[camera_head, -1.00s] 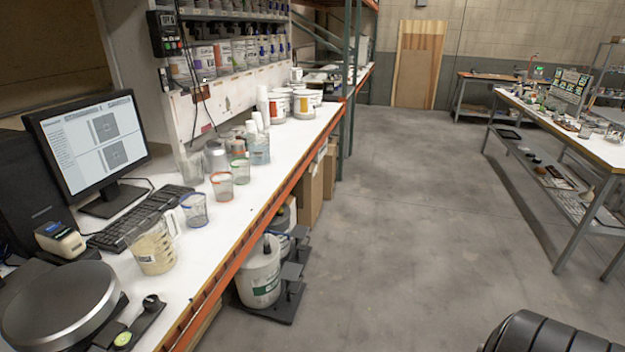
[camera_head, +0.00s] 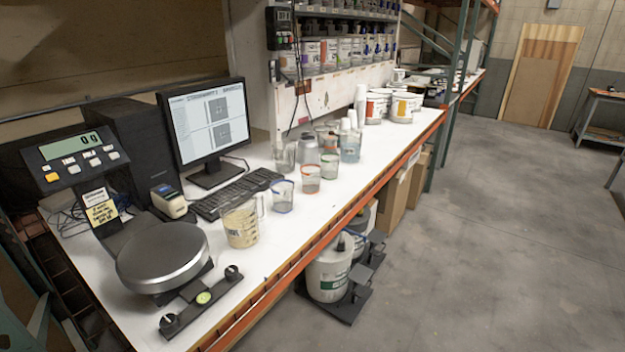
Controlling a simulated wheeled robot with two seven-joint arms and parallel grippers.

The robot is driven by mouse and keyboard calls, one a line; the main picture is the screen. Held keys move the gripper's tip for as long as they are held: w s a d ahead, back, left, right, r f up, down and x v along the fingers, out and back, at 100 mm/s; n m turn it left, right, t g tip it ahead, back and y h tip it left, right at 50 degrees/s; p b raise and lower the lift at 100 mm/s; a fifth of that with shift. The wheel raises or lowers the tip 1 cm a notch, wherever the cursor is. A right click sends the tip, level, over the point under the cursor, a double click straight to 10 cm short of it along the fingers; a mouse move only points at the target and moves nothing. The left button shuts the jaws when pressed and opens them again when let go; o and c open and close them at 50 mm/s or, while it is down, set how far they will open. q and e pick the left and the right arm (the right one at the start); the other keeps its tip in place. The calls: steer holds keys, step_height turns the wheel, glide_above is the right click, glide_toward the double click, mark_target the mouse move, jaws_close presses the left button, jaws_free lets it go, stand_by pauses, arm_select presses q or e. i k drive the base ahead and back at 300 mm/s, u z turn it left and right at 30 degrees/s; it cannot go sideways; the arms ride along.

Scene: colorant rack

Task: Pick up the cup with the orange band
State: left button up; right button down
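The cup with the orange band (camera_head: 311,179) is a small clear cup standing upright on the white bench. It is between a cup with a blue band (camera_head: 282,197), nearer to me, and a cup with a green band (camera_head: 329,166), farther back. Its side facing me is unobstructed. Neither of my grippers shows in the head view.
A measuring jug (camera_head: 240,224) and a round scale (camera_head: 163,258) stand on the near part of the bench (camera_head: 300,230). A keyboard (camera_head: 236,194) and monitor (camera_head: 207,130) are behind. Grey containers and white bottles stand close behind the cups. Open floor lies right.

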mark_target(311, 173)
steer(key=z, duration=0.4)
steer(key=k, duration=0.55)
steer(key=z, duration=1.3)
steer(key=i, duration=2.6)
steer(key=u, duration=0.45)
steer(key=i, duration=1.05)
steer(key=u, duration=1.8)
steer(key=i, duration=0.75)
steer(key=u, duration=0.6)
